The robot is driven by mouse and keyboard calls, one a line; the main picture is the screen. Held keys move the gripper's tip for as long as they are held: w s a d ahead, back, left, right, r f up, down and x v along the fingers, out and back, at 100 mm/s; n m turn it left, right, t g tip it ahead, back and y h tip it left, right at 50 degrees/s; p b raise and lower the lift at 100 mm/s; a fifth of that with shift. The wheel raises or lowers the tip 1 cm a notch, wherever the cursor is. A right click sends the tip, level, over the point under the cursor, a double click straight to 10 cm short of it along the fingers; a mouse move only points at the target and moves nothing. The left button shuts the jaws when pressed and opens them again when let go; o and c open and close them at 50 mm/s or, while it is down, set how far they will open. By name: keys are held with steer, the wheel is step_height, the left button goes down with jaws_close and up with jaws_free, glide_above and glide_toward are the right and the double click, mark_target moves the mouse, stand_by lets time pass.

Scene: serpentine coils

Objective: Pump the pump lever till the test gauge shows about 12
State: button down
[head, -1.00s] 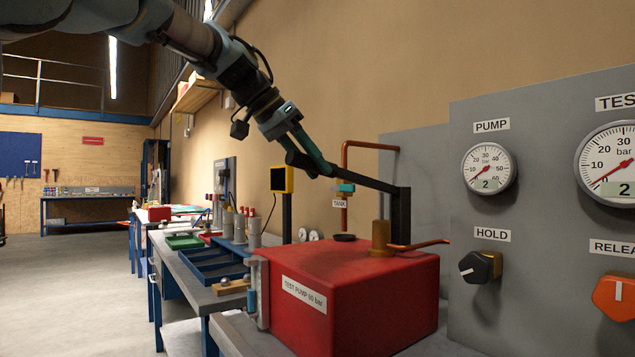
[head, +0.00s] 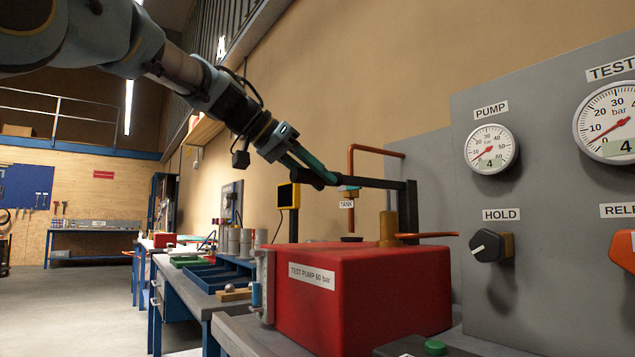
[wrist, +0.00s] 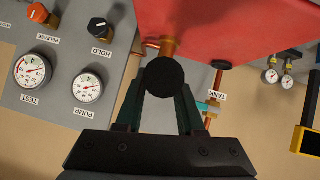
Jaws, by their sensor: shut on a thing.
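The pump lever (head: 362,182) is a black bar running from its upright post to my gripper. My gripper (head: 312,172) is shut around the lever's end grip. In the wrist view, the round black end of the lever (wrist: 165,77) sits between my gripper's fingers (wrist: 165,100). The red test pump (head: 355,290) stands below the lever. The test gauge (head: 606,124) reads 4 on its display, with its needle low on the dial. The pump gauge (head: 491,149) also reads 4.
The grey panel (head: 545,220) carries the black HOLD knob (head: 491,247) and an orange RELEASE knob (head: 625,250). A copper pipe (head: 350,165) with a TANK label rises behind the lever. A yellow-framed display (head: 288,196) stands left of the lever. Open air lies above the pump body.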

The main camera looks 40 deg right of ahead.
steer(key=shift+f, duration=0.35)
steer(key=c, duration=0.8)
jaws_free()
steer(key=shift+o, duration=1.4)
steer(key=shift+r, duration=0.1)
steer(key=shift+r, duration=0.1)
steer(key=v, duration=1)
steer(key=shift+a+r, duration=0.2)
steer(key=shift+a, duration=0.15)
steer(key=shift+w, duration=0.1)
